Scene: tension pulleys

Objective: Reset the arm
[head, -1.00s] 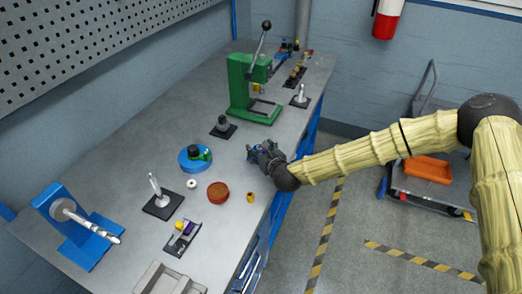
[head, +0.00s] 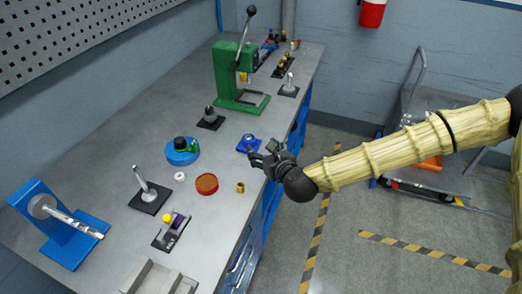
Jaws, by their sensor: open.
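My arm (head: 390,156) reaches in from the right, covered in a yellowish sleeve. My gripper (head: 264,160) is at the right edge of the workbench, open, with nothing seen between its fingers. A small blue part (head: 248,143) sits on the bench just beyond the fingertips, apart from them as far as I can tell. The exact height of the gripper over the bench edge is hard to judge.
The workbench (head: 130,110) holds a green press (head: 228,80), a blue round part (head: 182,150), a reddish disc (head: 207,184), a brass bushing (head: 240,187) and a blue stand (head: 60,235). A cart (head: 400,160) stands behind my arm. Striped floor on the right is open.

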